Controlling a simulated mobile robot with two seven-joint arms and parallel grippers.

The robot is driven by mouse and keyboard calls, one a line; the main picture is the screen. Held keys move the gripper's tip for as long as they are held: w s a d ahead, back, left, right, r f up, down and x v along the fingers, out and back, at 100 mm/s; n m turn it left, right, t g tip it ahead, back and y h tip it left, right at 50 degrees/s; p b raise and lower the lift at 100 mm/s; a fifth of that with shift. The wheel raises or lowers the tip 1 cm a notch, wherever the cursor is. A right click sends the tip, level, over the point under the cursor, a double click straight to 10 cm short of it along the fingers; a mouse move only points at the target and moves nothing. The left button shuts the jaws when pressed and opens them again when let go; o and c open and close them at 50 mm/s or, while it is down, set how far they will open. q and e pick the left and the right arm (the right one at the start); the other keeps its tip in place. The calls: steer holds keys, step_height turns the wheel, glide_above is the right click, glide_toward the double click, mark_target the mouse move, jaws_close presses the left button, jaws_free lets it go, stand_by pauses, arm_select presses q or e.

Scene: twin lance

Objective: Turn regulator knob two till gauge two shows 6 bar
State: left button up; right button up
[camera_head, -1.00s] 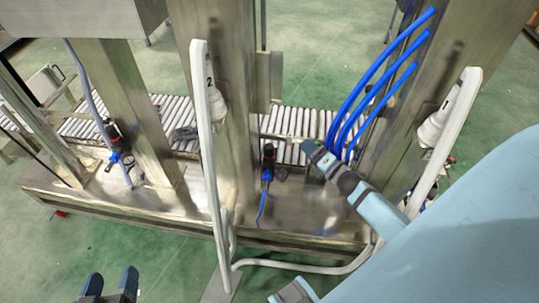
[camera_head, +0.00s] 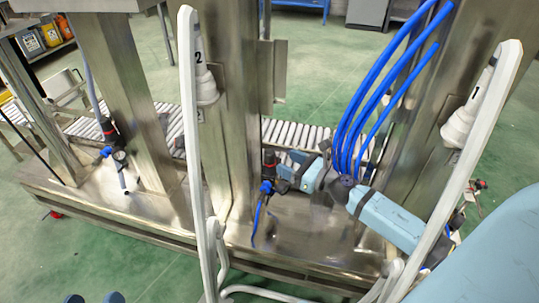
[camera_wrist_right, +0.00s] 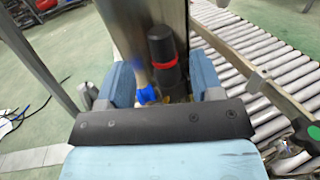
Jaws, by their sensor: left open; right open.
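A regulator with a black knob (camera_head: 268,157) and a red ring stands at the middle post, beside the lance marked 2. No number shows on the regulator itself. My right gripper (camera_head: 282,170) is open just right of it. In the right wrist view the black knob (camera_wrist_right: 161,45) stands upright between the open fingers (camera_wrist_right: 162,80), with no clear contact. A dark round part (camera_head: 282,187) beside the regulator may be its gauge; no dial reading shows. My left gripper (camera_head: 94,298) is open at the bottom edge, mostly out of frame and far from the regulator.
A second black and red regulator (camera_head: 106,128) with a small gauge (camera_head: 120,157) is at the left post. White lances, marked 2 (camera_head: 188,110) and 1 (camera_head: 486,110), stand in front. Blue hoses (camera_head: 360,105) hang above my right wrist. A roller conveyor (camera_head: 300,133) runs behind.

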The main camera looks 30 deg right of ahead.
mark_target(274, 156)
steer(key=x, duration=0.7)
steer(key=shift+w, duration=0.1)
steer(key=c, duration=0.9)
